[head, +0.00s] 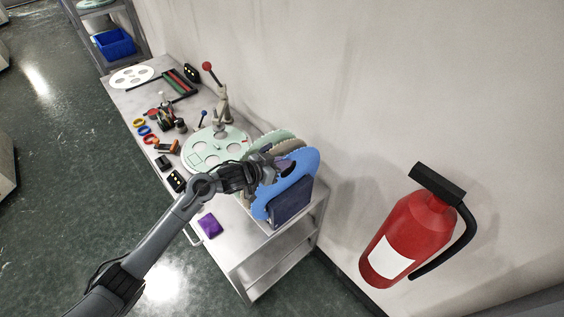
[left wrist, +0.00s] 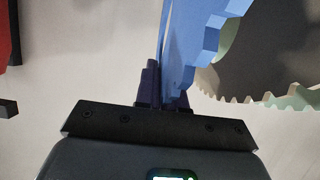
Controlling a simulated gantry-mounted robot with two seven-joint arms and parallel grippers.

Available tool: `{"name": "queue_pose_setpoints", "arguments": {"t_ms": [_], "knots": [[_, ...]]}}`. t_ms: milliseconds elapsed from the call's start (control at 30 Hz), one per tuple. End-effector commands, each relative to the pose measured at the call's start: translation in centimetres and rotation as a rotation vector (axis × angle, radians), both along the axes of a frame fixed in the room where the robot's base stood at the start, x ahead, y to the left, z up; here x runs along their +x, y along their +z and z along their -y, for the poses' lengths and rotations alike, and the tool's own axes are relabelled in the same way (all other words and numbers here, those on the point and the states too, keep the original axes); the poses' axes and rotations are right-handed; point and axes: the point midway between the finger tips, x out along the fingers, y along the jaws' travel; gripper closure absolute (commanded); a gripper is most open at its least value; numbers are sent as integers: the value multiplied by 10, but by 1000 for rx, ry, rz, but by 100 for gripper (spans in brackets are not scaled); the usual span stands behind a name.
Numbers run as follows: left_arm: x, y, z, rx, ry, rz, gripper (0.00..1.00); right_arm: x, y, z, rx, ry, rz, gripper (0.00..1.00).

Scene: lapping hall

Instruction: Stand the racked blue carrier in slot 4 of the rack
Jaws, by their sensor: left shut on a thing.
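The blue carrier (head: 302,178), a large toothed disc, stands on edge at the near end of the rack. In the left wrist view the blue carrier (left wrist: 184,48) rises edge-on between the fingers. My left gripper (head: 268,174) is shut on its rim, and the fingers also show in the left wrist view (left wrist: 162,88). The dark blue rack (head: 291,207) is partly hidden by the carriers. I cannot read slot numbers or tell how deep the blue carrier sits. A pale green carrier (head: 271,137) and a tan carrier (head: 290,146) stand behind it. My right gripper is out of view.
A pale green plate with round holes (head: 215,150) lies on the steel bench left of the rack. Small tools and coloured rings (head: 146,131) lie farther left. A purple block (head: 210,225) lies near the front edge. A red fire extinguisher (head: 409,237) is at right, by the wall.

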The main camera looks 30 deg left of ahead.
Motion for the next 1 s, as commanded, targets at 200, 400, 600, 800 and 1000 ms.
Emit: {"name": "queue_pose_setpoints", "arguments": {"t_ms": [200, 400, 600, 800, 1000], "knots": [[1, -3, 0, -2, 0, 5, 100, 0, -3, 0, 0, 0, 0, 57], [1, -4, 0, -2, 0, 5, 74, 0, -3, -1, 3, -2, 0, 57], [0, -5, 0, -1, 0, 2, 62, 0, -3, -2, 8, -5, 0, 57], [-2, -8, 0, 1, 0, -3, 62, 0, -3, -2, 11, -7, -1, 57], [-15, -1, -7, 2, 1, 0, 62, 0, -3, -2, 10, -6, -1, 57]]}}
